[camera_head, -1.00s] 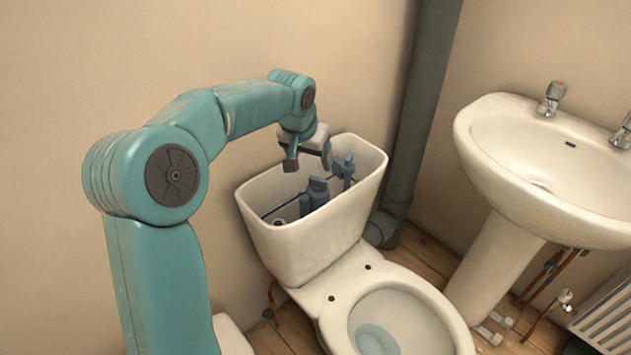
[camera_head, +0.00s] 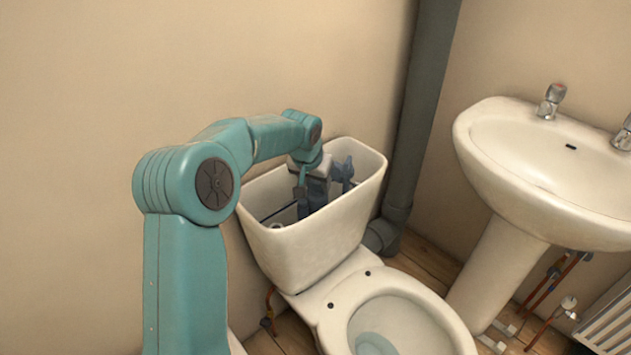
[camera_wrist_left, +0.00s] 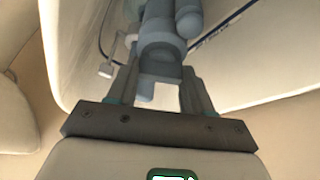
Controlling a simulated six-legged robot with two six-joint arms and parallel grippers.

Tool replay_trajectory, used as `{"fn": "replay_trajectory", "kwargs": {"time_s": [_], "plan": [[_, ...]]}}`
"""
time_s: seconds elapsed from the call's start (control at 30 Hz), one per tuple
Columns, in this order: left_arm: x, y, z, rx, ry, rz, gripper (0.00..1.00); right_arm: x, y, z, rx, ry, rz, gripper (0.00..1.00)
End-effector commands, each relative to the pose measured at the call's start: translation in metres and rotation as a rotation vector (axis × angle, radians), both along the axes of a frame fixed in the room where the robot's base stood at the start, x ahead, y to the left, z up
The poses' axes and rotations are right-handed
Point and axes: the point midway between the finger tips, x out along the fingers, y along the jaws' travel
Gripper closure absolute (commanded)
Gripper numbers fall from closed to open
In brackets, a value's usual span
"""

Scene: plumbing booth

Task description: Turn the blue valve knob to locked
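The open toilet cistern (camera_head: 300,255) holds blue-grey valve parts; one upright part (camera_head: 345,172) shows to the right of my left gripper. My left gripper (camera_head: 311,190) reaches down into the cistern from above. In the left wrist view its two fingers (camera_wrist_left: 160,88) stand apart on either side of a blue-grey cylindrical valve part (camera_wrist_left: 160,48). I cannot tell whether they touch it. No separate bright blue knob or lock mark can be made out. My right gripper is in neither view.
The cistern's white walls surround the gripper closely. The toilet bowl (camera_head: 395,325) is in front. A grey pipe (camera_head: 415,120) runs up the wall to the right, beside a sink (camera_head: 500,175). Copper pipes (camera_head: 552,285) run under the sink. The wall at left is bare.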

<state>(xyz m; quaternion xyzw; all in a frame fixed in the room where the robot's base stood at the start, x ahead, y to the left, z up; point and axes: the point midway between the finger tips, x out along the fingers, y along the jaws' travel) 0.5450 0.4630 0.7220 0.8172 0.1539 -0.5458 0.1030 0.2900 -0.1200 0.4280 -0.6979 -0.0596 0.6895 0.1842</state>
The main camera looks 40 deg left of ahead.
Motion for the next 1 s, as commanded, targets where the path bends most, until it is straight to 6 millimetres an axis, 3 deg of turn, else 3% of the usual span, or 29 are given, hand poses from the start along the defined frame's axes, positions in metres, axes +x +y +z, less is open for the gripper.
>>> {"fn": "replay_trajectory", "kwargs": {"time_s": [0.27, 0.6, 1.0], "plan": [[0.0, 0.0, 0.003, -0.003, 0.001, -0.039, 0.8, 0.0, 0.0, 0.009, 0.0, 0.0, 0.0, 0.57], [-0.001, 0.003, 0.003, -0.003, 0.002, -0.359, 0.8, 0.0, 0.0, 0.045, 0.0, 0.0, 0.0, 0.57], [0.0, 0.003, 0.0, 0.001, -0.001, -0.475, 0.8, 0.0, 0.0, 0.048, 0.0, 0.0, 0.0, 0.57]]}}
